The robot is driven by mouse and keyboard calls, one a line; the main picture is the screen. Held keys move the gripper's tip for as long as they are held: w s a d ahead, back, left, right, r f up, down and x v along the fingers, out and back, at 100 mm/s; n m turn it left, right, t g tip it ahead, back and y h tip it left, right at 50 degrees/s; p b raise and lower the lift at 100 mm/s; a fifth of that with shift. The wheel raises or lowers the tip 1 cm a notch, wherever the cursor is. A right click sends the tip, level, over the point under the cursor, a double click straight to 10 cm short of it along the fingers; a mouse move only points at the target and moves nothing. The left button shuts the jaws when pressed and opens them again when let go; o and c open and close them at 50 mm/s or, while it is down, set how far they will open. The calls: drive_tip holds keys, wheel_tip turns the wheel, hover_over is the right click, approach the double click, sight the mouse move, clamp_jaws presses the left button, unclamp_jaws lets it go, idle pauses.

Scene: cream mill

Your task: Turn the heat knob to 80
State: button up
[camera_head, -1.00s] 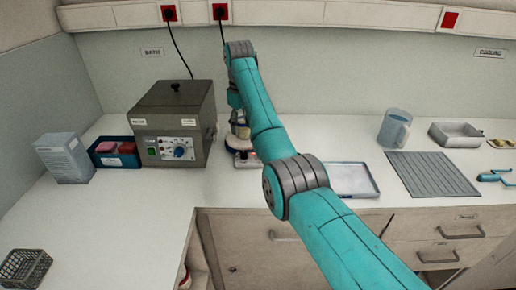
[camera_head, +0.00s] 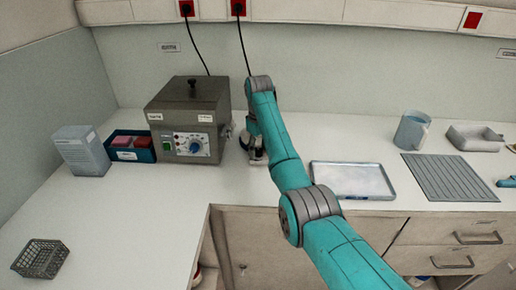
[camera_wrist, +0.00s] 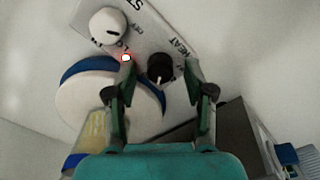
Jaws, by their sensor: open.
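The black heat knob (camera_wrist: 160,67) with a white pointer mark sits beside the printed word HEAT on a grey panel (camera_wrist: 165,38) in the wrist view. My gripper (camera_wrist: 159,70) is open, with one finger on each side of this knob; I cannot tell whether either touches it. The knob's scale figures are too small or hidden to read. A white knob (camera_wrist: 108,25) by the partly seen word ST and a lit red lamp (camera_wrist: 126,57) share the panel. In the head view my arm hides most of the device.
A grey bath box (camera_head: 188,115) with a blue dial (camera_head: 197,145) stands close left of my gripper. A round white-and-blue thing (camera_wrist: 90,100) lies by the panel. A tray (camera_head: 350,181), ribbed mat (camera_head: 448,178) and jug (camera_head: 411,132) stand to the right.

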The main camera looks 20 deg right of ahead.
clamp_jaws()
drive_tip(key=shift+m, duration=3.1)
unclamp_jaws()
